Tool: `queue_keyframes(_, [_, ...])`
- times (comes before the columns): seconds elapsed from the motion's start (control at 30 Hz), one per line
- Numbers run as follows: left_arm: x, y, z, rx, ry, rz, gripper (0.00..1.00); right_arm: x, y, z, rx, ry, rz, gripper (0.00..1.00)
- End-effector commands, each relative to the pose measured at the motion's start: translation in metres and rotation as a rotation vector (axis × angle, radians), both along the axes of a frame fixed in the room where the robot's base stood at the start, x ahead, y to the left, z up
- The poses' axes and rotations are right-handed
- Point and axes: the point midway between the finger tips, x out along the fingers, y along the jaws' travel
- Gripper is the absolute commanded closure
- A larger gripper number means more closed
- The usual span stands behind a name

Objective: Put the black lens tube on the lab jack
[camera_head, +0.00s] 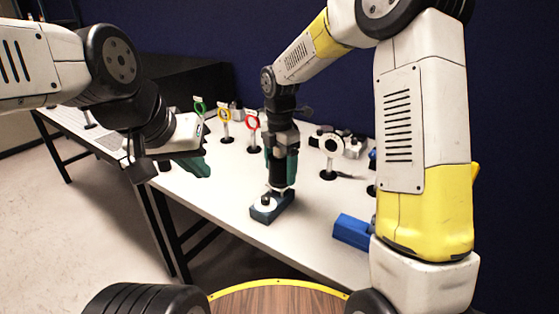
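My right gripper (280,168) points down over the table with its green fingers on either side of the black lens tube (278,176), and looks shut on it. The tube is upright. Its lower end is at or just above a small dark-blue block with a pale round top (261,212), which appears to be the lab jack; I cannot tell whether they touch. A small black knob shows on the block's left part. My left gripper (197,165) is left of this, near the table's front edge; its green fingers overlap in view and nothing is seen in them.
Green (200,106), yellow (224,115) and red (252,122) ring mounts stand behind on the white table (225,196). A blue block (352,231) lies at the front right.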

Motion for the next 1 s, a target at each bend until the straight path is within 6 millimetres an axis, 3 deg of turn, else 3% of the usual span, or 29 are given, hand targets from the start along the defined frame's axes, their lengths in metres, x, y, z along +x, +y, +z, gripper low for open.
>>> queue_keyframes(0.37, [0.000, 0.000, 0.000, 0.000, 0.000, 0.000, 1.00, 0.000, 0.000, 0.007, 0.001, -0.001, -0.001, 0.21])
queue_keyframes(0.8, [0.000, 0.000, 0.000, 0.000, 0.000, 0.000, 1.00, 0.001, 0.000, 0.093, 0.001, -0.003, 0.000, 0.21])
queue_keyframes(1.0, [0.000, 0.000, 0.000, 0.000, 0.000, 0.000, 1.00, 0.000, 0.000, 0.118, 0.001, -0.001, 0.000, 0.21])
